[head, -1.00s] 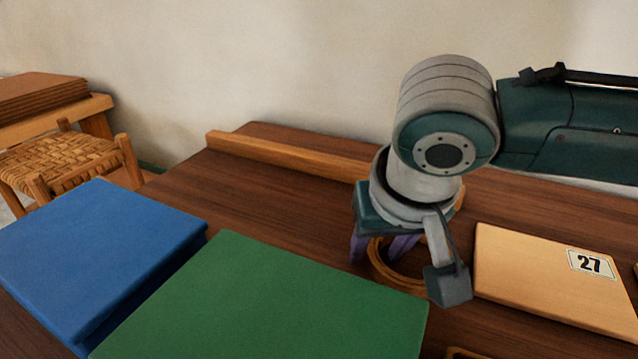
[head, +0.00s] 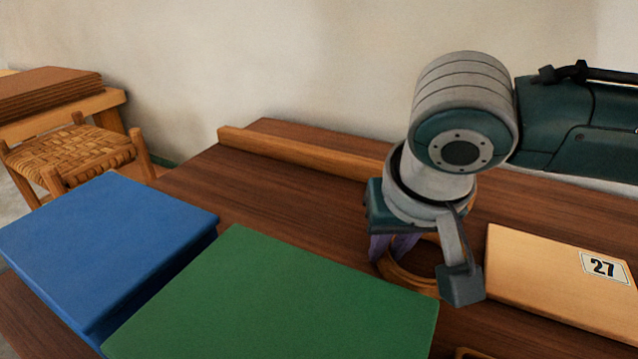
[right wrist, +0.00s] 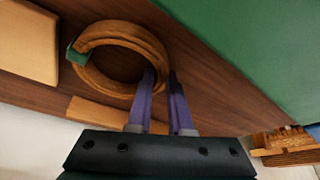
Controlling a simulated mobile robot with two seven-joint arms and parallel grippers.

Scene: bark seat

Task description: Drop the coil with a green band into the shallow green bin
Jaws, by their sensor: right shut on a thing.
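The coil (head: 425,283) is a brown ring low over the dark wooden table, partly hidden behind my wrist in the head view. In the right wrist view the coil (right wrist: 98,82) shows a green band (right wrist: 76,55) on its far side from the fingers. My right gripper (right wrist: 163,76) is shut on the coil's rim, one purple finger on each side. In the head view this gripper (head: 394,247) points down. I cannot tell whether the coil touches the table. The green bin (head: 270,300) shows as a broad flat green surface left of the coil. My left gripper is out of view.
A blue box-like thing (head: 105,245) stands left of the green one. A tan board labelled 27 (head: 550,275) lies right of the coil. A wooden rail (head: 300,152) runs along the table's back. Bare table (head: 270,205) lies between rail and green bin.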

